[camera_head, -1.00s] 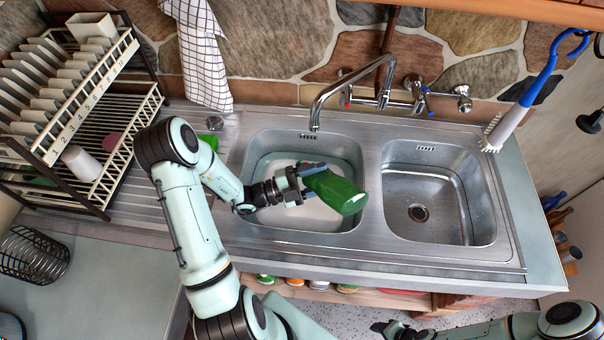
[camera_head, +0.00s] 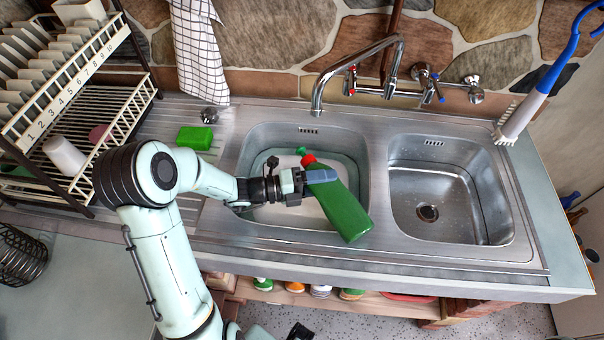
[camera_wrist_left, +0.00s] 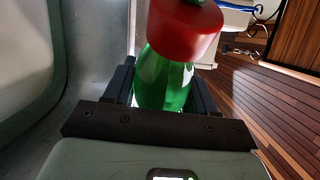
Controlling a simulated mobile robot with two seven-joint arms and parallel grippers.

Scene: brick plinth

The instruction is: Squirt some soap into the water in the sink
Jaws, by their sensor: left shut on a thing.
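My left gripper (camera_head: 318,178) is shut on a green soap bottle (camera_head: 345,213) with a red cap (camera_head: 309,160), over the left sink basin (camera_head: 243,165). The bottle is tilted, its cap end toward the back left and its base toward the front right. In the left wrist view the red cap (camera_wrist_left: 185,30) and green body (camera_wrist_left: 163,80) show between the finger pads. Water (camera_head: 280,214) lies in the left basin, partly hidden by gripper and bottle. A dark part at the bottom edge may be my right gripper (camera_head: 300,332); its jaws are unclear.
A faucet (camera_head: 352,62) reaches over the left basin's back. The right basin (camera_head: 440,195) is empty. A green sponge (camera_head: 195,138) lies on the drainboard beside a dish rack (camera_head: 75,120). A blue-handled brush (camera_head: 525,115) stands at the right. A checked towel (camera_head: 198,60) hangs behind.

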